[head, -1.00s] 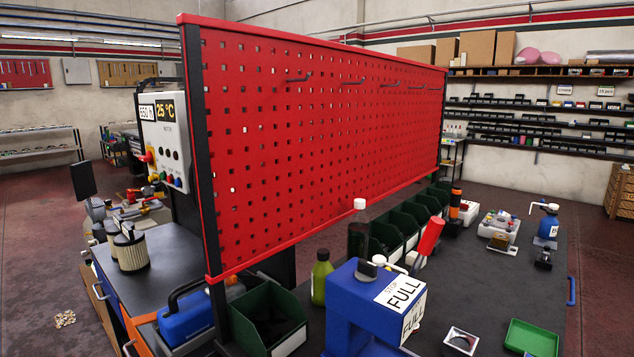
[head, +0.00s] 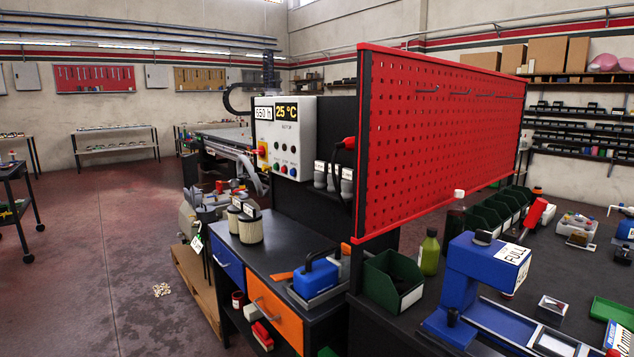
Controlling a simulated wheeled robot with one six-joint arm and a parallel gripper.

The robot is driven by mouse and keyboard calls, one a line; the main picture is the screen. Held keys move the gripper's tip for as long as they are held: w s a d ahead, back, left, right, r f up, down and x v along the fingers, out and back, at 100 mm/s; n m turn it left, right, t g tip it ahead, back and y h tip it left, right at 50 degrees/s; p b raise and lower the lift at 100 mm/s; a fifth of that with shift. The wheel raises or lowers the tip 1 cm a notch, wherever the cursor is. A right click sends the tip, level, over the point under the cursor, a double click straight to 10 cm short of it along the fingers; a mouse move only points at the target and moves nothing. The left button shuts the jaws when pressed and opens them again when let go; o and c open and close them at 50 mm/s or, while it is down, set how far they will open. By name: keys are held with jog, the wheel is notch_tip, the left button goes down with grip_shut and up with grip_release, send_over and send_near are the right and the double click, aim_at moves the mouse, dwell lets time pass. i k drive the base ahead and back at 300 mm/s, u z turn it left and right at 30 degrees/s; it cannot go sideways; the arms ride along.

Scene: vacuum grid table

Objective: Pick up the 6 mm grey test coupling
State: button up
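I cannot make out a 6 mm grey test coupling in the head view; small parts there are too small or too far away to tell. A pale machine table (head: 232,136) stands behind the control box at the back, partly hidden by it. My gripper is not in view.
A black workbench (head: 290,252) with blue and orange drawers carries two filter cartridges and a blue tool case (head: 316,279). A red pegboard (head: 440,140) rises above the right bench, which holds a blue press (head: 475,270) and green bins. Open floor (head: 90,260) lies left.

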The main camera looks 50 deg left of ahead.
aim_at(320, 173)
jog(key=k, duration=0.35)
jog(key=u, duration=1.5)
jog(key=i, duration=0.55)
jog(key=u, duration=0.7)
jog(key=i, duration=0.6)
jog(key=u, duration=0.55)
jog(key=i, duration=1.25)
jog(key=z, duration=1.05)
jog(key=i, duration=0.35)
jog(key=z, duration=0.5)
